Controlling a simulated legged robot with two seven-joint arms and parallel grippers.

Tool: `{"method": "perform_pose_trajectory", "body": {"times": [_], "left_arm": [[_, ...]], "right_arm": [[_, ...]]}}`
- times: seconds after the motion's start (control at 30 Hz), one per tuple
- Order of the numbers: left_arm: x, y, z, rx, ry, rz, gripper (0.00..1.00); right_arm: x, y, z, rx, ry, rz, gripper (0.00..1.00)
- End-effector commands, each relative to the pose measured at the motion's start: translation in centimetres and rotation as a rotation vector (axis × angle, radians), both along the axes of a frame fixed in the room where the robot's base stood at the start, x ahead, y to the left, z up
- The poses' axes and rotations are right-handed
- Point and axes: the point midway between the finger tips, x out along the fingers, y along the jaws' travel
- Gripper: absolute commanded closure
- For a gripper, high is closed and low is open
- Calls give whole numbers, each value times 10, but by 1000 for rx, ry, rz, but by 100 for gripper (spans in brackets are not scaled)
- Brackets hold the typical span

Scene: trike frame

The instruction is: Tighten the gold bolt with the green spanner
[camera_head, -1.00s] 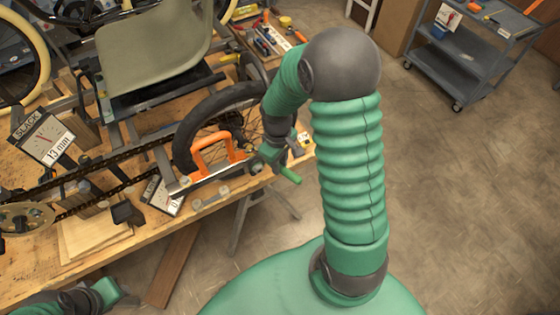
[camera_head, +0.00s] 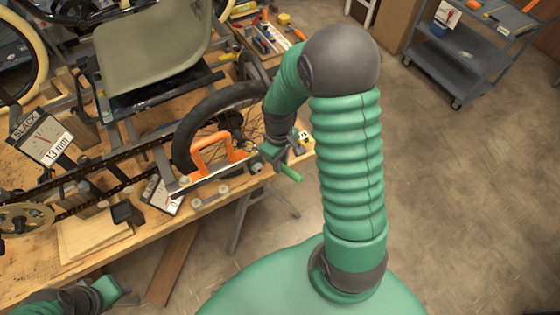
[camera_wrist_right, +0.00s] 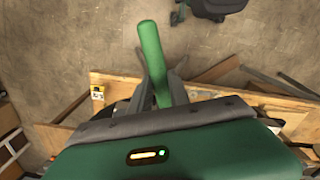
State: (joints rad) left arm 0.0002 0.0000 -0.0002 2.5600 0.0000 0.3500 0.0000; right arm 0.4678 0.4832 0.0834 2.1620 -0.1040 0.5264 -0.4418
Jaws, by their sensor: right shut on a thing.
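My right gripper (camera_head: 274,153) is at the rear wheel, at the right end of the workbench. It is shut on the green spanner (camera_head: 290,174), whose handle sticks out toward the lower right. In the right wrist view the spanner's green handle (camera_wrist_right: 152,58) stands up between the gripper fingers (camera_wrist_right: 164,92). The spanner's head is hidden behind the gripper and wrist. I cannot make out the gold bolt for certain near the wheel hub. My left arm shows at the bottom left, with a green end part (camera_head: 110,289); its jaw state is unclear.
An orange handle (camera_head: 213,148) stands just left of the gripper, beside the black tyre (camera_head: 200,112). The chain runs left to a chainring (camera_head: 22,218). A sign (camera_head: 42,138) reads "SLACK 13 mm"; another is partly hidden. A grey cart (camera_head: 470,50) stands far right; floor between is clear.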

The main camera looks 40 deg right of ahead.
Motion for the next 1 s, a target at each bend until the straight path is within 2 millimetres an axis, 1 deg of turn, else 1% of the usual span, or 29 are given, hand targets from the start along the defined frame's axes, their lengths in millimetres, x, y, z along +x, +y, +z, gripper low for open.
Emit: {"method": "perform_pose_trajectory", "body": {"times": [0.1, 0.43, 0.8, 1.0], "left_arm": [[0, 0, 4, 0, 0, 0, 64], [0, 0, 3, 0, 0, -1, 64], [0, 0, 4, 0, 0, 0, 64], [0, 0, 4, 0, 0, 0, 64]], "right_arm": [[1, -1, 1, 0, 2, -1, 100], [2, 0, 1, 0, 1, -1, 100], [2, 8, 1, -6, 1, 1, 100], [2, 9, 1, -7, 1, 0, 100]]}}
